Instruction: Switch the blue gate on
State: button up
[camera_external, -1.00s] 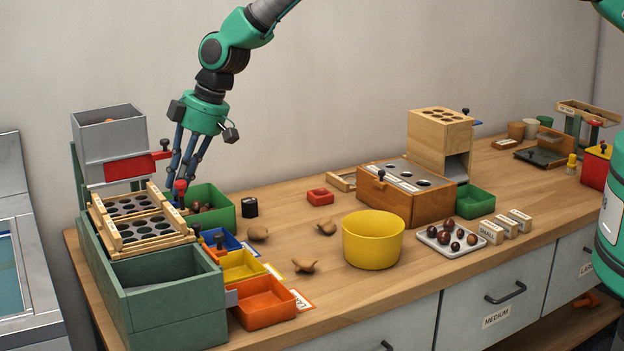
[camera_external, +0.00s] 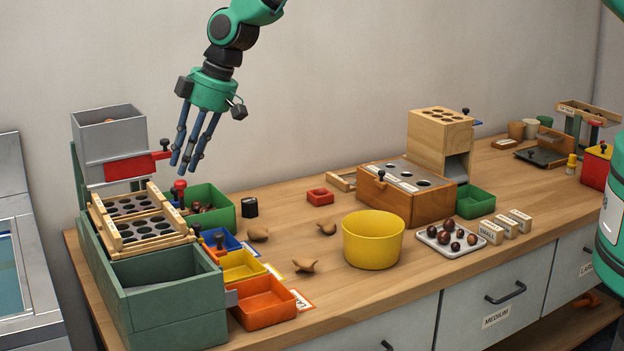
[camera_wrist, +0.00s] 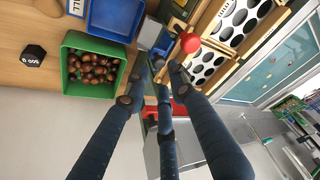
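My gripper (camera_external: 185,168) hangs above the sorter at the left of the bench. Its three dark fingers are apart with nothing between them, as the wrist view (camera_wrist: 158,75) also shows. Below the fingertips stands a red-topped knob (camera_external: 180,186), apart from them; it also shows in the wrist view (camera_wrist: 190,43). A small blue part (camera_external: 180,205) lies just below that knob, partly hidden, and a blue piece (camera_wrist: 165,42) shows beside it in the wrist view. I cannot tell its setting. Another blue piece (camera_external: 477,123) sticks out of the wooden tower at the right.
A red gate plate (camera_external: 130,167) sits under the grey hopper (camera_external: 108,143). The green bin (camera_external: 223,198) holds chestnuts. Perforated trays (camera_external: 150,228) lie on the green box. Blue (camera_external: 213,239), yellow (camera_external: 243,263) and orange bins stand in front. A yellow bucket (camera_external: 373,252) is mid-bench.

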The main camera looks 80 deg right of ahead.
jog(key=v, duration=0.7)
jog(key=shift+r, duration=0.15)
dwell(0.4)
jog(key=s+a+r+b, duration=0.1)
jog(key=s+r, duration=0.5)
jog(key=r, duration=0.3)
jog(key=s+r+b, duration=0.1)
jog(key=s+r, duration=0.5)
jog(key=r, duration=0.3)
jog(key=s+r+m+b, duration=0.1)
jog(key=s+r, duration=0.4)
jog(key=s, duration=0.3)
jog(key=s+r+m+b, duration=0.1)
jog(key=s+r+b, duration=0.1)
jog(key=s+r, duration=0.55)
jog(key=s+r+m+t+h+b, duration=0.1)
jog(key=s+b, duration=0.1)
jog(key=s, duration=2)
jog(key=s+f+b, duration=0.1)
jog(key=s+f, duration=0.1)
jog(key=s, duration=0.6)
jog(key=s+f+m+b, duration=0.1)
jog(key=s+f, duration=0.2)
jog(key=s, duration=0.5)
jog(key=shift+s+t+h, duration=0.3)
jog(key=shift+s+h, duration=0.05)
jog(key=shift+h, duration=0.05)
